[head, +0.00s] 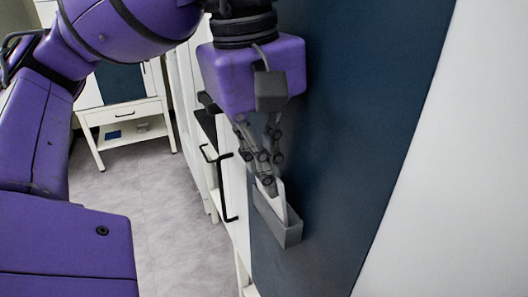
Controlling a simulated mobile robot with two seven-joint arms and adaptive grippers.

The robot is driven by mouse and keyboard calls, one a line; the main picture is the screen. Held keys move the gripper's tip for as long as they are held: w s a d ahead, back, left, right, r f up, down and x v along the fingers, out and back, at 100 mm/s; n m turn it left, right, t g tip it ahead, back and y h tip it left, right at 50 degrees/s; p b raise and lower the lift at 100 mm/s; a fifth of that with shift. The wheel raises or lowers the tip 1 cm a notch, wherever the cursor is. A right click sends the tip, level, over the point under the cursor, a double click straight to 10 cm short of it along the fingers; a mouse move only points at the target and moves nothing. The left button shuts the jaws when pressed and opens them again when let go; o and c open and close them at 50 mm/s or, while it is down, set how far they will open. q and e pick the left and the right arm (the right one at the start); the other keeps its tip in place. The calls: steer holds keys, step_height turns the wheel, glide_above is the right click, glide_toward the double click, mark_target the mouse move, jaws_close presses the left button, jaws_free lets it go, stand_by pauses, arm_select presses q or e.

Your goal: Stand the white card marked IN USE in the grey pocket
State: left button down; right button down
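The grey pocket (291,236) is fixed to a large dark blue upright panel (355,140). The white card (282,204) is upright with its lower part inside the pocket's open top, and its upper part sticks out. No marking can be read on it from this angle. My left gripper (268,187) points down from above, with its fingertips close together at the card's upper edge, just above the pocket. It appears shut on the card. The fingers hide part of the card. My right gripper is not in view.
White cabinets with black handles (228,190) stand to the left of the panel. A white table (123,112) with a drawer and lower shelf stands at the back left. The grey floor (165,215) between is clear. A pale surface (460,190) borders the panel at right.

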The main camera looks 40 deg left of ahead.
arm_select(q)
steer(key=shift+f+b, duration=0.7)
steer(key=shift+f, duration=0.3)
steer(key=c, duration=1.9)
jaws_free()
steer(key=shift+o, duration=0.4)
steer(key=shift+o, duration=1.3)
steer(key=shift+r, duration=0.2)
